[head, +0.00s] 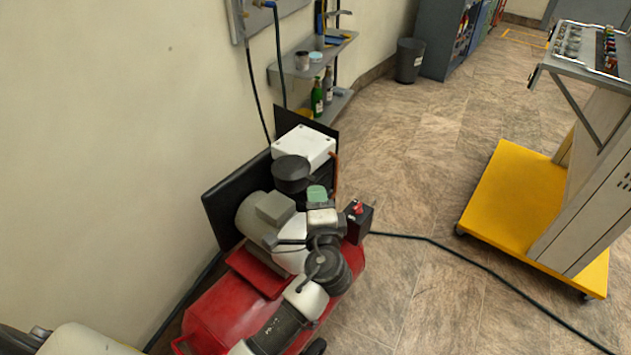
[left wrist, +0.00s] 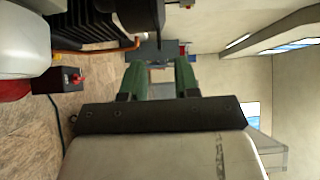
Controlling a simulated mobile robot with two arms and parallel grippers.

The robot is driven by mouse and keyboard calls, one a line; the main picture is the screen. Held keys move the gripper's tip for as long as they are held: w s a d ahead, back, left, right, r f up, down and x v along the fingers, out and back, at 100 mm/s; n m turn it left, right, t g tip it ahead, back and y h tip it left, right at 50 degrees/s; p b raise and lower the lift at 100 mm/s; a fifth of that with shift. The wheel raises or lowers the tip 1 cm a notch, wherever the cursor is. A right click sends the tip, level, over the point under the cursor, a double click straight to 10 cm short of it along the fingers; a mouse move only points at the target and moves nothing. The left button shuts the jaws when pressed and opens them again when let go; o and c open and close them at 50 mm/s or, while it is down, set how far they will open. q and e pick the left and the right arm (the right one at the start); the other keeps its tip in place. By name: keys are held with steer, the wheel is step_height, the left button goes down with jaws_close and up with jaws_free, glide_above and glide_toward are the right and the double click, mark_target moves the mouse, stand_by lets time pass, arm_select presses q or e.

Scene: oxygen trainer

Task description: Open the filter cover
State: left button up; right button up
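A round black cap, which looks like the filter cover (head: 291,168), sits on top of the compressor between its motor and a white box. My left gripper (head: 317,190), with green fingers, is just right of and in front of this cap. In the left wrist view the two green fingers (left wrist: 160,66) stand apart with nothing between them. A dark rounded part, probably the same cap (left wrist: 138,14), shows at the top edge there, outside the fingers. I see no contact with it. My right gripper is not in view.
The red compressor tank (head: 215,305) is below. A black switch box with a red knob (head: 357,220) stands right of my gripper. A shelf with bottles (head: 300,70) hangs behind. A yellow-based cart (head: 505,190) stands at right, with open floor between.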

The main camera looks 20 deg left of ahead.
mark_target(295, 169)
arm_select(q)
steer(key=x, duration=0.5)
jaws_close()
